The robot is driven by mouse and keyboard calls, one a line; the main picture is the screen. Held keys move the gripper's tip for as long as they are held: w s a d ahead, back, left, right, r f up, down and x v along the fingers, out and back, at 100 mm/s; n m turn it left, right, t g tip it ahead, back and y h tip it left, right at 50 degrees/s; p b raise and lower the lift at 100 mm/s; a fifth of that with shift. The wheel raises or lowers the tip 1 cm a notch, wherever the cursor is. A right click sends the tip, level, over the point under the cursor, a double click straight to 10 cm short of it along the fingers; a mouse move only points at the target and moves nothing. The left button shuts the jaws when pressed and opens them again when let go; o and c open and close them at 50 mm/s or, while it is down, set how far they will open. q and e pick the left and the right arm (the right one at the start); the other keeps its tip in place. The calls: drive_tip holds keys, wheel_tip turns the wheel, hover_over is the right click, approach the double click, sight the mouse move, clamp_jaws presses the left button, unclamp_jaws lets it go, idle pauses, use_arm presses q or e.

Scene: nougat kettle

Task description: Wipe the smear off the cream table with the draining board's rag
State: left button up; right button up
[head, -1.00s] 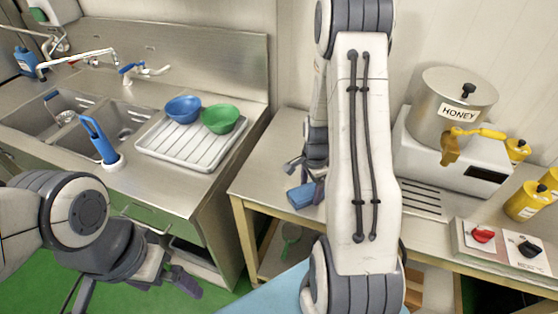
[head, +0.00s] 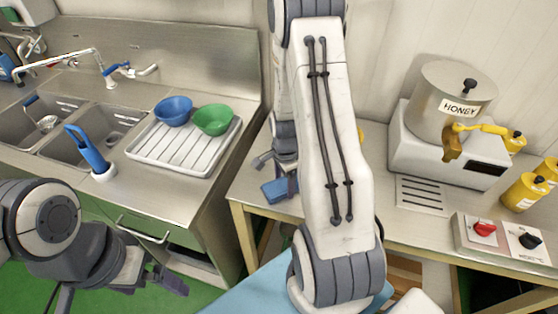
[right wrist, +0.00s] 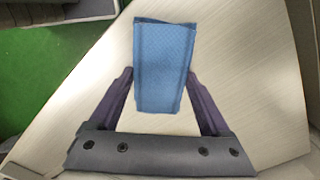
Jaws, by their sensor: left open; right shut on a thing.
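The rag is blue and folded; in the head view it (head: 277,190) is over the left part of the cream table (head: 250,190). My right gripper (head: 280,170) is shut on the rag, partly hidden by its own arm. In the right wrist view the rag (right wrist: 163,65) sticks out between the two fingers above the pale tabletop (right wrist: 235,60). I cannot tell whether it touches the top. No smear shows; my right arm hides the table's middle. My left gripper (head: 172,278) is open and empty, low in front of the sink counter. The draining board (head: 180,150) stands beside the sink.
A blue bowl (head: 173,110) and a green bowl (head: 213,119) sit on the draining board. The honey kettle (head: 455,95), yellow bottles (head: 525,192) and a control box with knobs (head: 505,240) occupy the table's right side. A gap separates counter and table.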

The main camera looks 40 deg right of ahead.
drive_tip(key=r, duration=0.1)
drive_tip(key=r+p, duration=0.1)
drive_tip(key=r, duration=0.1)
drive_tip(key=shift+s+r, duration=0.25)
drive_tip(key=shift+r, duration=0.05)
drive_tip(key=shift+w+r+p, duration=0.2)
drive_tip(key=shift+r+p, duration=0.1)
drive_tip(key=shift+p, duration=0.2)
drive_tip(key=shift+r+p, duration=0.3)
drive_tip(key=shift+r, duration=0.05)
drive_tip(key=shift+r+p, duration=1.4)
drive_tip(key=shift+r, duration=0.25)
use_arm(q)
wheel_tip(320, 180, up, 6)
drive_tip(key=shift+s, duration=0.1)
